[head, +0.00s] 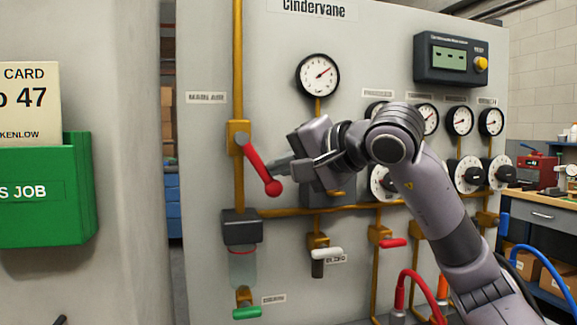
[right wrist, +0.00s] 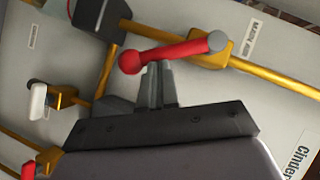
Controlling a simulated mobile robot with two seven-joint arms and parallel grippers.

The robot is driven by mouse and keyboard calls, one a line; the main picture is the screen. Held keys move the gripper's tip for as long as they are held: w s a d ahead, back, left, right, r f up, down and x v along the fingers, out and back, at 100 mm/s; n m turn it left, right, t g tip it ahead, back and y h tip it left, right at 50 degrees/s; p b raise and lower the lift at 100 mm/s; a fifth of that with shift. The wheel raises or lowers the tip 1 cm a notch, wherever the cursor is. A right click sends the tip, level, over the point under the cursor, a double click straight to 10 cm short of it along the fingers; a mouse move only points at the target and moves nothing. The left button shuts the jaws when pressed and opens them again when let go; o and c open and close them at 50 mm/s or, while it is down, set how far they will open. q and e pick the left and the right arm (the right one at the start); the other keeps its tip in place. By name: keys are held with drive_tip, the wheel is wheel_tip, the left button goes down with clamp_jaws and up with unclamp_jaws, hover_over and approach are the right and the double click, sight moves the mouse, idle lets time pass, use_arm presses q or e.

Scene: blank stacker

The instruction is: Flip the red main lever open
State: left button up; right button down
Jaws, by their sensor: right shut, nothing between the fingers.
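The red main lever (head: 258,166) sits on the yellow valve body (head: 238,135) of the vertical pipe, beside the "MAIN AIR" label. It slants down and to the right, ending in a red ball. In the right wrist view the lever (right wrist: 170,53) lies across the picture above the fingertips. My right gripper (head: 277,168) is shut and empty, its tips at the lever's side near the ball. In the right wrist view its fingers (right wrist: 155,72) reach the lever's edge; I cannot tell whether they touch it. My left gripper is not in view.
A gauge (head: 318,75) is above my right gripper. Below the lever are a filter bowl (head: 242,265), a green handle (head: 247,312) and a white-handled valve (head: 327,253). A green card holder (head: 45,195) hangs at the left. Several dials lie right, partly behind my arm.

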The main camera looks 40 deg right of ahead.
sight(265, 182)
drive_tip(key=f+m+b, duration=0.1)
drive_tip(key=a+f+m+t+b, duration=0.1)
drive_tip(key=b, duration=0.1)
drive_tip(key=shift+w+a+f+t+y, duration=0.15)
drive_tip(key=shift+w+t+y, duration=0.15)
drive_tip(key=shift+w, duration=0.1)
drive_tip(key=shift+w+a+f+m+t+b, duration=0.15)
drive_tip(key=shift+a+m+t+b, duration=0.2)
drive_tip(key=shift+m+b, duration=0.2)
drive_tip(key=shift+w+a, duration=0.15)
drive_tip(key=shift+a, duration=0.1)
drive_tip(key=shift+f, duration=0.1)
